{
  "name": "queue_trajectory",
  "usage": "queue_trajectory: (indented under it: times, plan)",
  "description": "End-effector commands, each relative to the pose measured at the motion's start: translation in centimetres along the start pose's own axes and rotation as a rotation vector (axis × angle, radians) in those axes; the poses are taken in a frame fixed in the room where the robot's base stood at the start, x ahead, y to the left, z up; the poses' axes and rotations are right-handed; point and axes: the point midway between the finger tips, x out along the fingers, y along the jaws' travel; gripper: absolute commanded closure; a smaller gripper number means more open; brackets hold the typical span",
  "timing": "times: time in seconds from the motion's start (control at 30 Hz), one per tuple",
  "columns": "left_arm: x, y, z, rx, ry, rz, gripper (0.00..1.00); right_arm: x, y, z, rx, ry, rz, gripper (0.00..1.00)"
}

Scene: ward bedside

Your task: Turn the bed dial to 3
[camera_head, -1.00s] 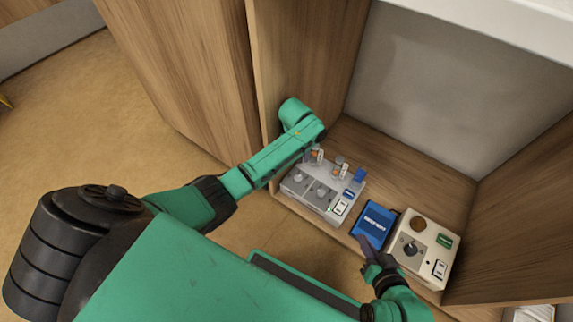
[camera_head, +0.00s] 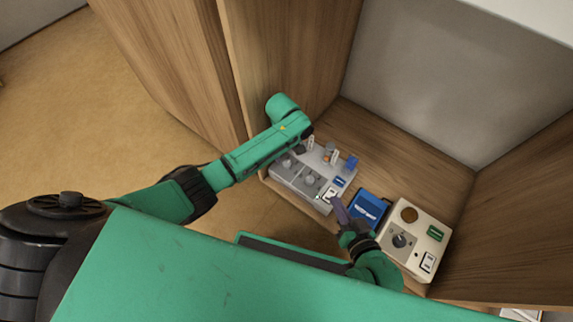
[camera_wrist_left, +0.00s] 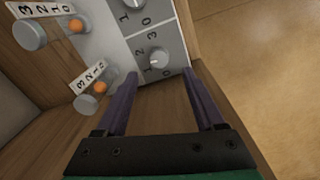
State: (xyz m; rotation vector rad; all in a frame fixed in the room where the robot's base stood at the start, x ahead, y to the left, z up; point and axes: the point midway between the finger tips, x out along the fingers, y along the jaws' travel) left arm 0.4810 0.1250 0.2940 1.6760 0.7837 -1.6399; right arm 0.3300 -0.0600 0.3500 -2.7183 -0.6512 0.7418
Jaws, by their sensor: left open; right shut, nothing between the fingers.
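A grey control panel (camera_head: 284,178) with several round knobs sits on the shelf at the middle of the head view. In the left wrist view, a pale knob (camera_wrist_left: 159,57) on the panel (camera_wrist_left: 175,30) has digits around it; I cannot read its setting surely. Which knob is the bed dial I cannot tell. My left gripper (camera_wrist_left: 159,75) is open and empty, its fingertips close to the panel edge by that knob. In the head view its arm hides most of it. My right gripper (camera_head: 339,208) is shut and empty, near the panel's right front corner.
A blue box (camera_head: 368,208) stands right of the panel. A cream box (camera_head: 416,262) with a dark dial (camera_head: 400,240) is at the far right. Wooden cabinet walls bound the shelf.

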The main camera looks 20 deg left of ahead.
Motion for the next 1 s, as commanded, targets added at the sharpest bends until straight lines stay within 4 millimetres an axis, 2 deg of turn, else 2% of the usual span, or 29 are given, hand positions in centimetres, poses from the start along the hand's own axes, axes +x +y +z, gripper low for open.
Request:
queue_trajectory:
  times: [0.03,0.23,0.37,0.6,0.67,0.7,0.8,1.0]
  plan:
    - [2.3,0.0,0.0,0.0,0.002,-0.001,0.29,0.8,0.7,1.5,0.004,0.013,0.001,1.0]
    - [6.5,0.0,0.0,0.001,0.001,0.001,0.29,2.1,1.7,4.0,0.02,0.064,0.004,1.0]
    - [7.4,0.1,0.0,0.002,0.002,0.002,0.29,2.4,1.9,4.5,0.025,0.08,0.006,1.0]
    - [7.3,0.1,0.0,0.001,0.001,0.002,0.29,2.3,1.8,4.3,0.025,0.084,0.007,1.0]
    - [7.3,0.1,0.0,0.001,0.001,0.002,0.48,2.3,1.8,4.3,0.025,0.083,0.007,1.0]
    - [7.3,0.1,0.0,0.001,0.001,0.002,0.64,2.3,1.8,4.3,0.025,0.083,0.007,1.0]
    - [7.3,0.1,0.0,0.001,0.001,0.002,1.0,2.3,1.8,4.3,0.025,0.082,0.007,1.0]
    - [7.3,0.1,0.0,0.006,0.0,0.001,1.0,2.2,1.8,4.3,0.026,0.081,0.006,1.0]
